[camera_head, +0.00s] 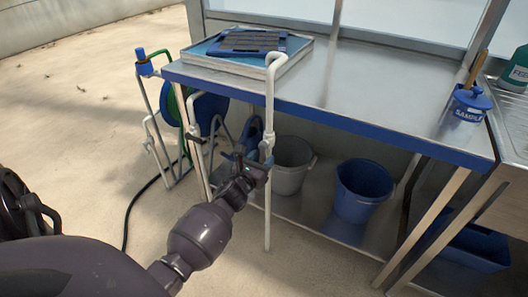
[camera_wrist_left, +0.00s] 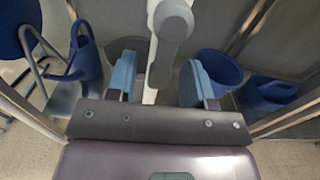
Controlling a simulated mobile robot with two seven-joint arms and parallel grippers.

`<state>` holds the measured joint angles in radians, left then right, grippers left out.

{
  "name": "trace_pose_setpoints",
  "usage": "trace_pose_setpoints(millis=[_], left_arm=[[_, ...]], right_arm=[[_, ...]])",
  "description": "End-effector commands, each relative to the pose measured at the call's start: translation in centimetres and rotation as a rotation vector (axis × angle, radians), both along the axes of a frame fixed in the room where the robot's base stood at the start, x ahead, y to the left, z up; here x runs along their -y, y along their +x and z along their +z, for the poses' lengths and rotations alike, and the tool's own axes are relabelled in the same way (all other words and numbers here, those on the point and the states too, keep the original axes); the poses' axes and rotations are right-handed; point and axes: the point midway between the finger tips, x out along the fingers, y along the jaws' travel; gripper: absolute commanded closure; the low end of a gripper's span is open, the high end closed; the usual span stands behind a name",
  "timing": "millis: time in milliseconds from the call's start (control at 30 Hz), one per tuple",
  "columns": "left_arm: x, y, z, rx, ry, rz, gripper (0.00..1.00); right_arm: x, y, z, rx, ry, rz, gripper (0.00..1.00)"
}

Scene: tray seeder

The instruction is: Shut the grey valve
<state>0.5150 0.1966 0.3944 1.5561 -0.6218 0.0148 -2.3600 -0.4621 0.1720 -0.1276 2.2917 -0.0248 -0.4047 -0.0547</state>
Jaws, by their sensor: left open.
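A white standpipe (camera_head: 269,95) with a hooked top stands at the table's front edge. The grey valve (camera_wrist_left: 172,35) is on this pipe, its rounded grey handle large in the left wrist view. My left gripper (camera_head: 254,166) is at the pipe at valve height and hides part of the valve in the head view. In the left wrist view my left gripper (camera_wrist_left: 158,82) is open, its blue-padded fingers on either side of the handle's lower end and the pipe. Gaps show beside the handle, so the gripper holds nothing. My right gripper is not in view.
A steel table (camera_head: 390,105) carries a blue seed tray (camera_head: 222,50) and a sample pot (camera_head: 468,104). Below are a grey bucket (camera_head: 290,180) and a blue bucket (camera_head: 362,190). Another pipe and a hose reel (camera_head: 208,108) stand left; the left floor is mostly open.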

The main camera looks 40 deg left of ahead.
Motion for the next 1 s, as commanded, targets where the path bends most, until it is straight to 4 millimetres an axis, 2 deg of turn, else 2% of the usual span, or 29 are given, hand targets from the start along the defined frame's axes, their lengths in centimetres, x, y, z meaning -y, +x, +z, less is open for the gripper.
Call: trace_pose_setpoints(millis=[200,433,767,1000], left_arm=[[-0.23,0.93,-0.03,-0.001,-0.002,0.001,0.52],[-0.24,0.96,0.02,0.000,-0.002,0.001,0.52],[-0.23,0.93,0.00,-0.001,-0.002,0.001,1.00],[-0.11,0.95,0.01,0.004,-0.021,0.000,1.00]], right_arm=[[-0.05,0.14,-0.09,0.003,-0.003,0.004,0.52],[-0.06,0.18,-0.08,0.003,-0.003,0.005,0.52],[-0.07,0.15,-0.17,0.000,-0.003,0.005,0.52],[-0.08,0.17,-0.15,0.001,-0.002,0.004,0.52]])
